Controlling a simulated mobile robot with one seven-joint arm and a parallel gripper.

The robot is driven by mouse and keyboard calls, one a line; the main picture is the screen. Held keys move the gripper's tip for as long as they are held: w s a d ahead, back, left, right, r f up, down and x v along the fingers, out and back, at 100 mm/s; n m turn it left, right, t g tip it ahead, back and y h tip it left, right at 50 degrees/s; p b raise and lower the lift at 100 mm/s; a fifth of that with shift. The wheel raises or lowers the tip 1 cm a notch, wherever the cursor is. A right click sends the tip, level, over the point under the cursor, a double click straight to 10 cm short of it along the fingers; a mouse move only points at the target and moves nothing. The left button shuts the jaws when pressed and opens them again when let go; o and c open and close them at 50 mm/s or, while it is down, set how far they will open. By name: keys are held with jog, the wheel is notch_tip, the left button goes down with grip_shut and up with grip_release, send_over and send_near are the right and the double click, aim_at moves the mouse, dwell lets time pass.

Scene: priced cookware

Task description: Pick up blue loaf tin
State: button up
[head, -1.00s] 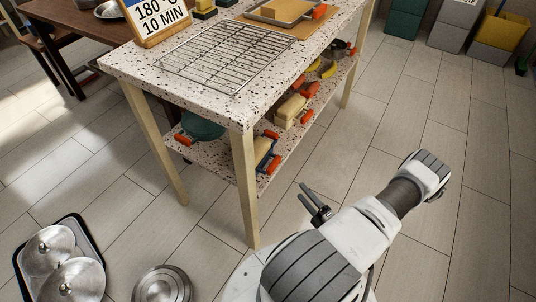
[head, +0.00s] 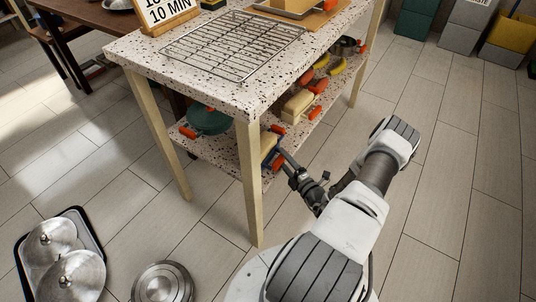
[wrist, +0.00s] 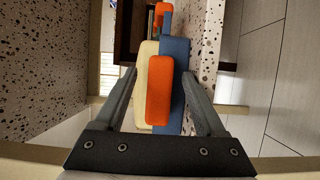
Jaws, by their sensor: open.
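The blue loaf tin (head: 269,146) is on the speckled lower shelf, partly hidden behind the table's front leg, with orange grips at its ends. In the wrist view the tin (wrist: 177,58) is seen end-on, blue along the right and cream along the left, with an orange grip (wrist: 158,90) facing me. My gripper (head: 284,158) is at the shelf edge beside the tin. In the wrist view my gripper (wrist: 160,74) is open, one finger on each side of the tin's near end. I cannot tell whether the fingers touch it.
A green pot (head: 208,121) and a cream dish (head: 298,102) with orange grips flank the tin on the shelf. The front table leg (head: 249,185) stands close to my gripper. A wire rack (head: 235,45) lies on the tabletop above.

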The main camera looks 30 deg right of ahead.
jog(key=shift+w, duration=0.5)
grip_shut()
jog(key=shift+r, duration=0.15)
